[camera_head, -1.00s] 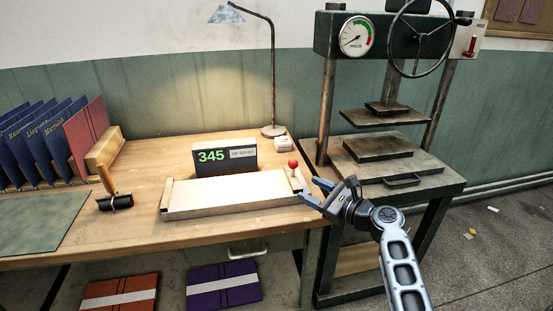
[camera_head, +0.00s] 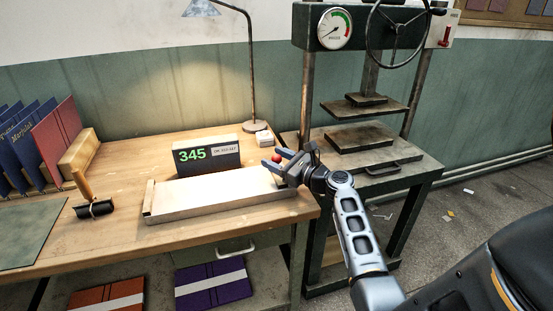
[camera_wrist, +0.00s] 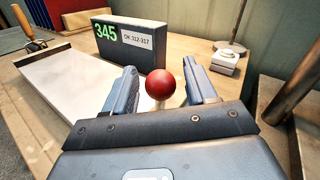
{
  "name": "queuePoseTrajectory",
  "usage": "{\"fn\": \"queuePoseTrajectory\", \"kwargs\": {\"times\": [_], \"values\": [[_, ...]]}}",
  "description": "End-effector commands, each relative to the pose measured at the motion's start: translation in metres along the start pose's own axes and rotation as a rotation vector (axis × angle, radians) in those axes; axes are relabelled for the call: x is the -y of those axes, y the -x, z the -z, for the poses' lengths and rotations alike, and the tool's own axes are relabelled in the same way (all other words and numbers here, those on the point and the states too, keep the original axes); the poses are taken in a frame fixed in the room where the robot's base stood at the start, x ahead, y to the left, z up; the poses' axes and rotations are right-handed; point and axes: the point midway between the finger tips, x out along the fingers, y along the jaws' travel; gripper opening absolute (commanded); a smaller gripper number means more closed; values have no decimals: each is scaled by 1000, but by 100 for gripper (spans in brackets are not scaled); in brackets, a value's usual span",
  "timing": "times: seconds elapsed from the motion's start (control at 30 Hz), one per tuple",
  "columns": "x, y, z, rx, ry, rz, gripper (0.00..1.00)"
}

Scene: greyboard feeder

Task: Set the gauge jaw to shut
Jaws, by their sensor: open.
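The gauge is a pale flat bed (camera_head: 215,195) on the workbench with a dark display box (camera_head: 207,156) behind it. The display reads 345 in green, beside a label that reads OK 312-317 in the wrist view. A red ball knob (camera_wrist: 160,84) on a pale stem is at the bed's right end; it also shows in the head view (camera_head: 276,158). My gripper (camera_head: 275,161) is open at the right end of the bed. Its two blue fingers stand on either side of the knob, with a gap on each side. The stem's base is hidden by my gripper.
A lamp (camera_head: 252,80) and a small white box (camera_head: 264,139) stand behind the gauge. A press (camera_head: 365,140) stands close on the right. A roller (camera_head: 93,208), a green mat (camera_head: 28,230) and racked books (camera_head: 55,130) are on the left.

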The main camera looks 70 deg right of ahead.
Motion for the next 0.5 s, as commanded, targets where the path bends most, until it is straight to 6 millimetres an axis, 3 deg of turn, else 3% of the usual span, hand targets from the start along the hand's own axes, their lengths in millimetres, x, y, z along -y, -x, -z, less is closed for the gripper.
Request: {"fn": "queuePoseTrajectory", "kwargs": {"times": [0.17,0.5], "values": [[0,0,0,0,0,0,56],[0,0,0,0,1,0,24]]}}
